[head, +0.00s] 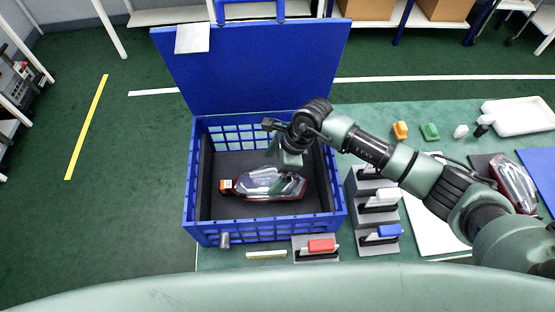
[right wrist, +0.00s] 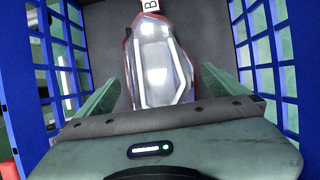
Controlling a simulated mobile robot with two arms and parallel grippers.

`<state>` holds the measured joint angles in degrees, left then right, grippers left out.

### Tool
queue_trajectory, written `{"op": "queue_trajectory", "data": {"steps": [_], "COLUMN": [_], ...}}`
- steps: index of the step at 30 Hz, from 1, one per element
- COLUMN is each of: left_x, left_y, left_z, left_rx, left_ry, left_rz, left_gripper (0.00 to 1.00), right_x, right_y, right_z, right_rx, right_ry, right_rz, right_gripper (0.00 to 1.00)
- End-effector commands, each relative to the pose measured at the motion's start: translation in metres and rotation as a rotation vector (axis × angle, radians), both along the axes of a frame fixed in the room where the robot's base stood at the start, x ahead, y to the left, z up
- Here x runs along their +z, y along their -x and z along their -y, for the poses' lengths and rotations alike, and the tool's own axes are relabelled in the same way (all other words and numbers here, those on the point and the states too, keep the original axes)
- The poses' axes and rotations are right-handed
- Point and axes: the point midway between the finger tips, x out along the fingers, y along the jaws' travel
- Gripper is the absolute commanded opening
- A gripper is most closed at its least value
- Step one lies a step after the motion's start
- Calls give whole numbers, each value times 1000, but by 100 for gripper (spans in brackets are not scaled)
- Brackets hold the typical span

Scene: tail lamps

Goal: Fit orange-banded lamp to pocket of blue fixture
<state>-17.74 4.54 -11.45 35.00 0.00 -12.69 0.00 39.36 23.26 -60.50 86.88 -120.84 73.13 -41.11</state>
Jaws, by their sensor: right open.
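My left gripper is not in view. A blue panel (head: 541,170), perhaps the fixture, is cut off at the right edge.
The crate's blue lid (head: 255,70) stands open behind it. Crate walls surround my right gripper. A second red lamp (head: 515,184) lies on the table at right. Grey stands with red (head: 321,245), white and blue (head: 389,230) pieces are beside the crate. A white tray (head: 520,116) is at back right.

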Motion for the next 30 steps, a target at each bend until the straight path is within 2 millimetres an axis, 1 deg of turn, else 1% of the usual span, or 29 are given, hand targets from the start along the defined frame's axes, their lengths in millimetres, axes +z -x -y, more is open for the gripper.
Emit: {"op": "queue_trajectory", "data": {"steps": [1,3,7,12,18,20,21,23,24,25,26,27,29,30], "left_x": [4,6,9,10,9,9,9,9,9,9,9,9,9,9], "left_y": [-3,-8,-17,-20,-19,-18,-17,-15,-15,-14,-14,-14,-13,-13], "left_z": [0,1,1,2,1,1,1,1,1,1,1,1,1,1], "left_rx": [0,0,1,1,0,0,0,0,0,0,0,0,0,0], "left_ry": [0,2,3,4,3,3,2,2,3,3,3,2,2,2], "left_rz": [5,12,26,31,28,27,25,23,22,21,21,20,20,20], "left_gripper": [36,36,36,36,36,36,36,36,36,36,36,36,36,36], "right_x": [-6,-15,-27,-33,-33,-33,-33,-33,-33,-33,-33,-33,-33,-33], "right_y": [2,1,1,1,1,1,1,1,1,1,1,1,1,1], "right_z": [-4,-7,-12,-14,-13,-13,-13,-13,-13,-13,-13,-13,-13,-13], "right_rx": [0,0,0,0,0,0,0,0,0,0,0,0,0,0], "right_ry": [0,0,-1,0,0,0,0,0,0,0,0,0,0,0], "right_rz": [-5,-3,-2,-1,-1,-1,-1,-1,-1,-1,-1,-1,-1,-1], "right_gripper": [100,100,100,100,100,83,72,56,44,36,88,76,60,49]}}
